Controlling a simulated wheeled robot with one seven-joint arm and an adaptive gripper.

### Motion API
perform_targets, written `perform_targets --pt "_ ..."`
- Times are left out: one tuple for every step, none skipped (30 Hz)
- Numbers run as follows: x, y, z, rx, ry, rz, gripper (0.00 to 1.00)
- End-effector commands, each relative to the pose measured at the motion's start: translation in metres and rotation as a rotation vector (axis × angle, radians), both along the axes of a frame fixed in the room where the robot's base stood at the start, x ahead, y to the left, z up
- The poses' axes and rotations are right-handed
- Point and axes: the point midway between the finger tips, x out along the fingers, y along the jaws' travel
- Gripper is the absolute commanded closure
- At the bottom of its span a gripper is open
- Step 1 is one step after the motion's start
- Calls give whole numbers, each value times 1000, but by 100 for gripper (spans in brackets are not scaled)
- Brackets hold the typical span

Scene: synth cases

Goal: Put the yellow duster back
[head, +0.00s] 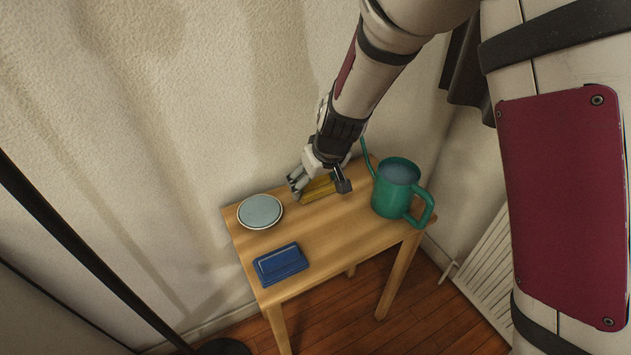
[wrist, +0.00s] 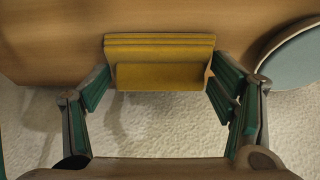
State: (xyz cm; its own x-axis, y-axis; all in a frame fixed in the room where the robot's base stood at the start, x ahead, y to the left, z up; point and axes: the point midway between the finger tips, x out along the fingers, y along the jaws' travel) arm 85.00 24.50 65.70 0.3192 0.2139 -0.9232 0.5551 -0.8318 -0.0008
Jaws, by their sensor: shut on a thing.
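The yellow duster (head: 320,189) is a small ridged block at the back of the wooden table (head: 331,235), between the round plate and the green watering can. It also shows in the wrist view (wrist: 160,62), upper middle, its whole near side visible. My gripper (head: 318,181) reaches down from above and is shut on the duster, with one finger at each end of it. In the wrist view the gripper (wrist: 161,90) has the duster between its green finger pads. I cannot tell whether the duster touches the tabletop.
A round pale blue-green plate (head: 260,211) lies left of my gripper. A green watering can (head: 396,188) stands close on the right, its spout near my gripper. The table's middle and front right are clear. A wall is close behind.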

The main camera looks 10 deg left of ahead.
Motion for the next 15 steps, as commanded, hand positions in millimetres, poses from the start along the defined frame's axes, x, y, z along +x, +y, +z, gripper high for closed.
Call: perform_targets --pt "0 0 0 0 0 0 48" --pt "0 0 -1 0 0 0 48" --pt "0 0 -3 0 0 0 48" --pt "0 0 -4 0 0 -1 48" --pt "0 0 -5 0 0 -1 48" --pt "0 0 -4 0 1 -1 13" --pt "0 0 -3 0 1 -1 7" --pt "0 0 -3 0 1 -1 2" --pt "0 0 -3 0 1 -1 2" --pt "0 0 -3 0 1 -1 2" --pt "0 0 -3 0 1 -1 2" --pt "0 0 -3 0 1 -1 2" --pt "0 0 -3 -1 1 0 2" --pt "0 0 -3 -1 1 0 2" --pt "0 0 -3 -1 1 0 2"
